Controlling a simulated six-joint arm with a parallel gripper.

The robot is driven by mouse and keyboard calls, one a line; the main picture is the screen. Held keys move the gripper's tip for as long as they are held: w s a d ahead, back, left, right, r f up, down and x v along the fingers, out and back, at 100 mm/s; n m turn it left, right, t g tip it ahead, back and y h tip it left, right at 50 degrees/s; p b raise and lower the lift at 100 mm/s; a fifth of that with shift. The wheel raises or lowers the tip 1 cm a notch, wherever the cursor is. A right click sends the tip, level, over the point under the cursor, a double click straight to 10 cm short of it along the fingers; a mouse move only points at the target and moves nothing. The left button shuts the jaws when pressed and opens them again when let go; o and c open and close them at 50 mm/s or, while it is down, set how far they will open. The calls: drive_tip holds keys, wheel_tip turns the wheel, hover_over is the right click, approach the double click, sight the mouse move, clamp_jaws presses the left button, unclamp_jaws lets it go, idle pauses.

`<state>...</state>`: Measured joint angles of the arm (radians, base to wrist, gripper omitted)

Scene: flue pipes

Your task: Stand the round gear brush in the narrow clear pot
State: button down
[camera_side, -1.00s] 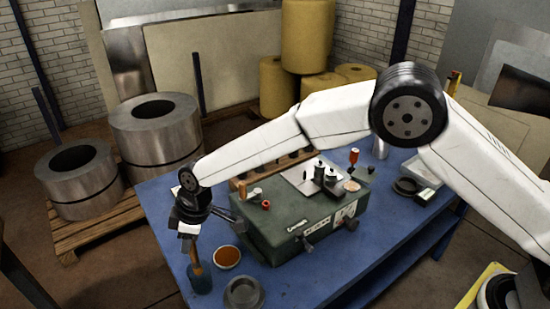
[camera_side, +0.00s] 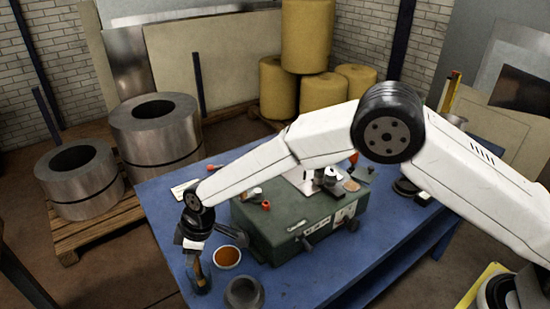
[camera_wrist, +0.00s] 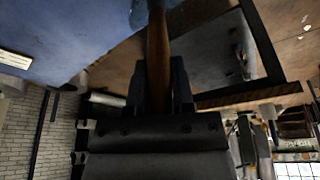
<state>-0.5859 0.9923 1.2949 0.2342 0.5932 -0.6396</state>
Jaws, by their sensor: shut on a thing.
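The round gear brush shows its orange-brown wooden handle (camera_side: 198,268), upright, in the side view. The handle also fills the top middle of the wrist view (camera_wrist: 158,50). My gripper (camera_side: 195,250) is shut on the handle, with a finger on either side of it in the wrist view (camera_wrist: 160,95). The narrow clear pot (camera_side: 201,285) stands at the table's near left corner. The brush's lower end overlaps the pot and appears to be within it. Whether it touches the bottom I cannot tell.
A small bowl of orange-brown stuff (camera_side: 228,257) and a grey round dish (camera_side: 243,293) stand close to the right of the pot. A green case (camera_side: 290,222) lies behind them. The blue table's left edge (camera_side: 160,235) is near.

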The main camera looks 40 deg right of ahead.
drive_tip(key=shift+f, duration=0.1)
drive_tip(key=shift+c, duration=2)
unclamp_jaws()
drive_tip(key=v, duration=0.8)
drive_tip(key=s+d+r+m+h, duration=0.1)
drive_tip(key=s+d+m, duration=0.2)
drive_tip(key=d, duration=0.7)
drive_tip(key=s+d+r+m+h, duration=0.1)
drive_tip(key=s+d+r+m, duration=0.15)
drive_tip(key=d, duration=0.85)
drive_tip(key=s+d+f+m+h, duration=0.1)
drive_tip(key=s+d+m, duration=0.5)
drive_tip(key=s+d, duration=0.6)
drive_tip(key=shift+s+d+f+t, duration=0.15)
drive_tip(key=shift+s+t, duration=0.25)
drive_tip(key=shift+s, duration=0.8)
